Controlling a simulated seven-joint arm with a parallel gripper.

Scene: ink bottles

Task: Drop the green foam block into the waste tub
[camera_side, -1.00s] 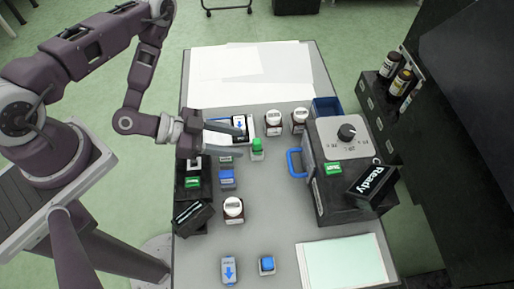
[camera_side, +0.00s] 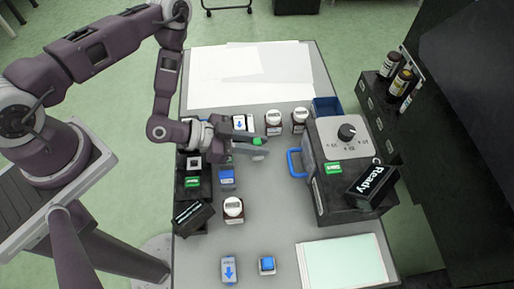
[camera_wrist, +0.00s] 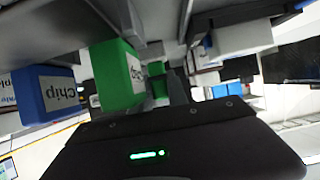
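A small green block (camera_side: 257,141) shows near the table's middle in the side view, its lower part hidden by a finger. My gripper (camera_side: 256,146) reaches over the table from the left, its fingers apart on either side of this block. I cannot tell whether they touch it.
White-capped bottles (camera_side: 274,122) stand behind my gripper, and another (camera_side: 233,209) stands in front. A blue block (camera_side: 227,178) is close to the left.

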